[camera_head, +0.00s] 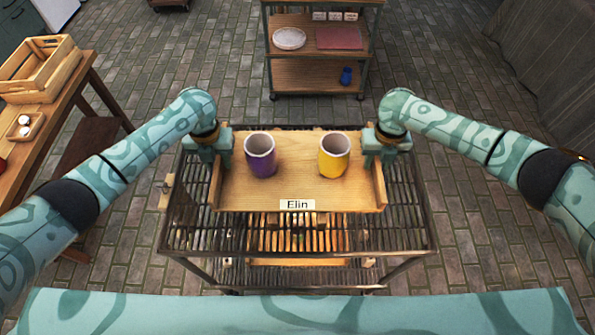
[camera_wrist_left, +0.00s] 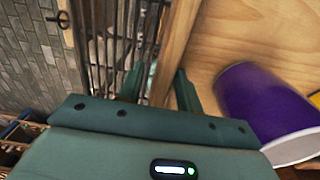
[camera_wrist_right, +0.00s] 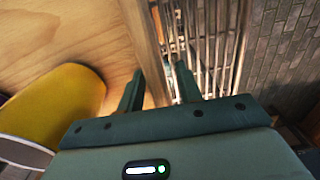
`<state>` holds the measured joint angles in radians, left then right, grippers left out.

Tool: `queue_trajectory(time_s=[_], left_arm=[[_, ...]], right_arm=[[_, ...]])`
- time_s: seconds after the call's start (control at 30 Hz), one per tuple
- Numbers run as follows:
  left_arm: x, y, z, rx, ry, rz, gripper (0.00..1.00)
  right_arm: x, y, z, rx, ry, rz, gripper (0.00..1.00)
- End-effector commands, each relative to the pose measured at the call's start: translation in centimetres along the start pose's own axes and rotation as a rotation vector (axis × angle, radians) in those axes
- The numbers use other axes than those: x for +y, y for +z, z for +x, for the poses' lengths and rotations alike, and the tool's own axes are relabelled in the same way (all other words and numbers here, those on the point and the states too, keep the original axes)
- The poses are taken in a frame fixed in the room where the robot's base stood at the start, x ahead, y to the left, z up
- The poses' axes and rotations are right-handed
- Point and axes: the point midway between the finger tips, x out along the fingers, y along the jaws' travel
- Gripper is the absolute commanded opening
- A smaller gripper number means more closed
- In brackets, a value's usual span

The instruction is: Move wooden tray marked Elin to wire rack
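The wooden tray marked Elin (camera_head: 240,195) lies level over the slatted top of the wire rack (camera_head: 407,215). Its name label (camera_head: 297,205) faces me. A purple cup (camera_head: 260,160) stands on its left half and a yellow cup (camera_head: 334,160) on its right half. My left gripper (camera_head: 223,150) is at the tray's left side wall; in the left wrist view its fingers (camera_wrist_left: 160,88) straddle the wall, with a gap on the outer side. My right gripper (camera_head: 372,148) is at the right wall; its fingers (camera_wrist_right: 160,85) straddle it likewise, apart.
A wooden table (camera_head: 50,130) with a slatted crate (camera_head: 38,75) is at the left. A wheeled shelf cart (camera_head: 318,72) with a plate (camera_head: 289,38) stands behind the rack. The brick floor is clear to the right of the rack.

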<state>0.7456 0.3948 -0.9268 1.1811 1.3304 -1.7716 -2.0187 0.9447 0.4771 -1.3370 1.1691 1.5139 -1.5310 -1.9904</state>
Motion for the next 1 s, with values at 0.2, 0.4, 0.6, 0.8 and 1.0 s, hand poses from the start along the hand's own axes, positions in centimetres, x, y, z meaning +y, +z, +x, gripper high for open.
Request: queue_trajectory(time_s=[0.2,0.4,0.6,0.8,1.0], left_arm=[[-0.2,0.0,-0.2,-0.001,-0.005,0.002,0.36],[-0.2,0.1,-1.6,-0.005,-0.006,0.002,0.36],[-0.2,0.1,-6.1,-0.008,-0.005,0.004,0.36],[-0.1,0.0,-10.3,-0.007,-0.003,0.003,0.36],[-0.1,-0.1,-12.1,-0.003,-0.004,0.002,0.36]], right_arm=[[0.2,0.0,-0.2,-0.001,0.005,-0.002,0.36],[0.3,0.0,-0.2,-0.001,0.007,-0.002,0.36],[0.4,0.0,-0.2,-0.001,0.007,-0.003,0.36],[0.4,0.0,-0.2,-0.001,0.008,-0.003,0.36],[0.4,0.0,-0.5,-0.002,0.008,-0.003,0.36]])
